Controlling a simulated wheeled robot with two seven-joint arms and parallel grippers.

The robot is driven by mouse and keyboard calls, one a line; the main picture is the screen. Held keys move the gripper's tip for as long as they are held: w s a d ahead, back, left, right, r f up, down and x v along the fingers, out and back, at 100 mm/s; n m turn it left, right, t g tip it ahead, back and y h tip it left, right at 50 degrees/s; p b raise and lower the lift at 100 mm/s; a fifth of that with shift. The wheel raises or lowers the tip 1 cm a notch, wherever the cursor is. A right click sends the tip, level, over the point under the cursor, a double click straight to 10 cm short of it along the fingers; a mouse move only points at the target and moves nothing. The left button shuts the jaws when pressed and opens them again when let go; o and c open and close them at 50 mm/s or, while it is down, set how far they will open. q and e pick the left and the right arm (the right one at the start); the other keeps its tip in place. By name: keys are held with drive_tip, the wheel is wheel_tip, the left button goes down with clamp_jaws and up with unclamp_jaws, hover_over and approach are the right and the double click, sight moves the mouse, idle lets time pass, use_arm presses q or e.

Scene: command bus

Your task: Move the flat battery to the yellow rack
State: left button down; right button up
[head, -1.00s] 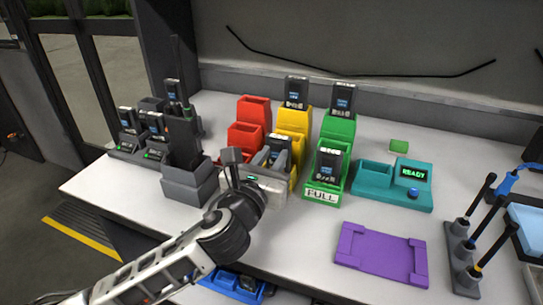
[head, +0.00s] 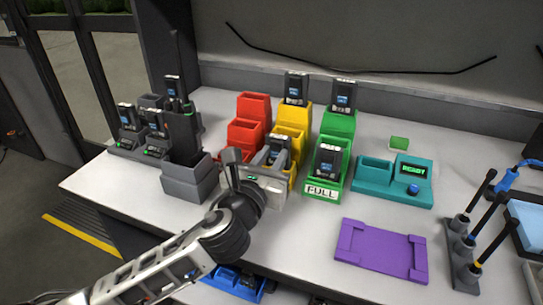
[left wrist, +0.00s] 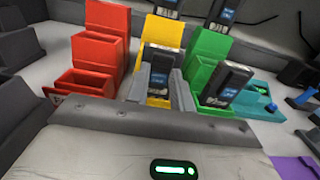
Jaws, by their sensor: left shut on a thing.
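My left gripper (head: 277,163) is shut on a dark battery (head: 280,147) with a small blue screen. It holds the battery upright at the front of the yellow rack (head: 293,118). In the left wrist view the battery (left wrist: 158,84) sits between the grey fingers, in front of the yellow rack (left wrist: 163,32). The battery's lower end is hidden by the gripper, so I cannot tell whether it is seated in the front slot. Another battery (head: 296,88) stands in the rack's back slot. My right gripper is not in view.
The red rack (head: 246,133) on the left shows no batteries. The green rack (head: 337,124), labelled FULL, holds two batteries. A teal tester (head: 385,190) stands to the right, with a purple tray (head: 381,251) in front. Radios (head: 183,135) stand at the left.

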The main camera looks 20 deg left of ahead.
use_arm(q)
drive_tip(key=c, duration=1.1)
unclamp_jaws()
drive_tip(key=shift+f, duration=0.1)
drive_tip(key=shift+c, duration=0.2)
drive_tip(key=s, duration=1.6)
drive_tip(key=shift+a, duration=0.25)
